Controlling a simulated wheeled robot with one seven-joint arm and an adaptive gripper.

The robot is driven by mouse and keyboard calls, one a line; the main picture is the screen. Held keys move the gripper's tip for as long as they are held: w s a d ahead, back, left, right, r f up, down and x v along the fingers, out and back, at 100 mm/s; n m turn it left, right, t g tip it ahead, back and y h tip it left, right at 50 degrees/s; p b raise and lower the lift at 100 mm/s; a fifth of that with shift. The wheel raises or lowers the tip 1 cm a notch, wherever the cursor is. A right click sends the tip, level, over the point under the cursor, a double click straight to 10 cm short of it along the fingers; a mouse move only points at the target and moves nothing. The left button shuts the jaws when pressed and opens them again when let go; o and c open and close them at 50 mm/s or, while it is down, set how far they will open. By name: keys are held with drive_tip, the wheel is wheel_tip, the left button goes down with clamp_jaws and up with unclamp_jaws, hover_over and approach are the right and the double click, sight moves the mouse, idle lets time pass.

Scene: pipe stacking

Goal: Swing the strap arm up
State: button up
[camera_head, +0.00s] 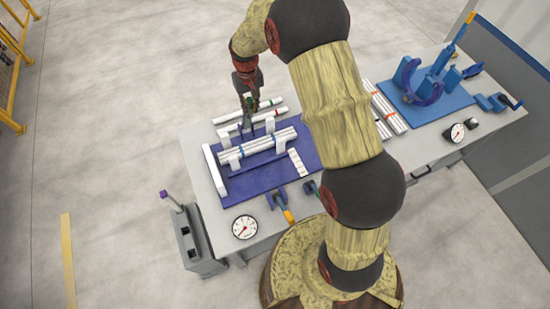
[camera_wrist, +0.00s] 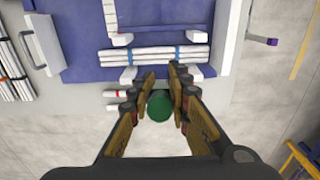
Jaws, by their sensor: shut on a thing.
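My gripper (camera_head: 249,98) reaches down at the far edge of the purple fixture board. It is shut on a green round knob (camera_wrist: 159,106), seen between the two fingers in the wrist view. I take this knob as the end of the strap arm; the rest of the arm is mostly hidden by my fingers. A stack of white pipes (camera_head: 258,146) with blue bands lies in white upright cradles (camera_head: 270,125) on the purple board (camera_head: 290,172). The stack also shows in the wrist view (camera_wrist: 155,54), just beyond the fingertips.
Loose white pipes (camera_head: 229,128) lie at the table's far edge. More pipes (camera_head: 389,105) lie to the right, beside a blue board with a curved blue fixture (camera_head: 410,75).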

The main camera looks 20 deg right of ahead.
drive_tip(key=w+r, duration=0.1)
drive_tip(key=w, duration=0.2)
drive_tip(key=w+r+p, duration=0.1)
drive_tip(key=w, duration=0.1)
drive_tip(key=shift+w+r, duration=0.25)
drive_tip(key=shift+r, duration=0.05)
clamp_jaws()
drive_tip(key=o, duration=0.6)
unclamp_jaws()
drive_tip(key=shift+s+d, duration=0.1)
drive_tip(key=shift+d, duration=0.2)
drive_tip(key=o, duration=0.5)
drive_tip(key=shift+a+f, duration=0.1)
drive_tip(key=shift+a, duration=0.05)
drive_tip(key=s+r, duration=0.1)
drive_tip(key=s, duration=0.1)
drive_tip(key=s+r, duration=0.2)
drive_tip(key=s, duration=0.1)
drive_tip(key=s+r+p, duration=0.1)
drive_tip(key=s+r, duration=0.1)
drive_tip(key=s, duration=0.1)
